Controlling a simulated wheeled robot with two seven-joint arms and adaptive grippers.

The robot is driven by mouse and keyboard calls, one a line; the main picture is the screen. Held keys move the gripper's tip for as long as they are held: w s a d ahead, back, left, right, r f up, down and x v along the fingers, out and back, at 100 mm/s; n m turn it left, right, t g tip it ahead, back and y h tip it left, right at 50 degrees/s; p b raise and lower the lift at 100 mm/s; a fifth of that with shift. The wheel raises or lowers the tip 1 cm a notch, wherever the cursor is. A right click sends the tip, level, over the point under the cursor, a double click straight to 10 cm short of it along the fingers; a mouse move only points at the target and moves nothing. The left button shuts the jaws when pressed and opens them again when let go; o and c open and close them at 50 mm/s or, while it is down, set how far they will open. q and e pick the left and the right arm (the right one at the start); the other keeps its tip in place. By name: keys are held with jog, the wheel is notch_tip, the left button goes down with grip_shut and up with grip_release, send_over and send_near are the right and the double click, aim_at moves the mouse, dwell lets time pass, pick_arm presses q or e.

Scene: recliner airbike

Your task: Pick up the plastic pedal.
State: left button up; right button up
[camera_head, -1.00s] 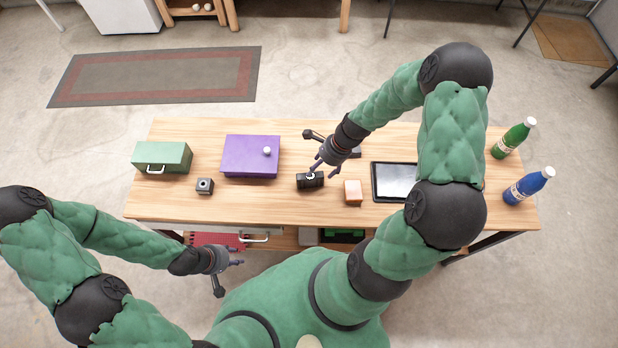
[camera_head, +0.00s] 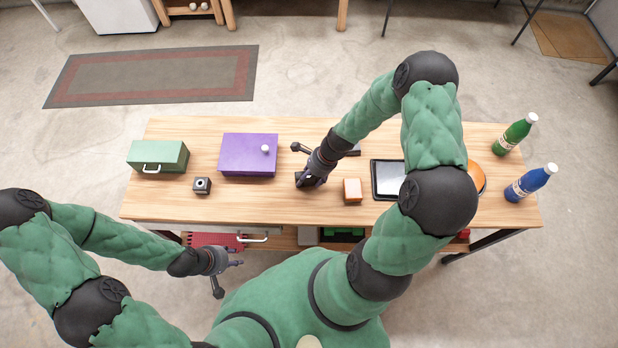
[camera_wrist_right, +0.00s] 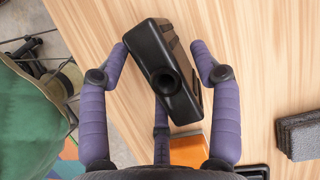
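The plastic pedal (camera_wrist_right: 176,98) is a black block with a round hole in its near end, lying on the wooden table in the right wrist view. My right gripper (camera_wrist_right: 160,70) is open around it, with a purple finger on each side and a third finger near its lower end. I see gaps beside the side fingers, so it does not look clamped. In the head view my right gripper (camera_head: 309,184) is low over the table and mostly hides the pedal. My left gripper (camera_head: 232,265) is empty in front of the table, its fingers apart.
Green (camera_head: 514,134) and blue (camera_head: 530,183) bottles stand at the right end.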

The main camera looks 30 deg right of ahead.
jog(key=c, duration=0.9)
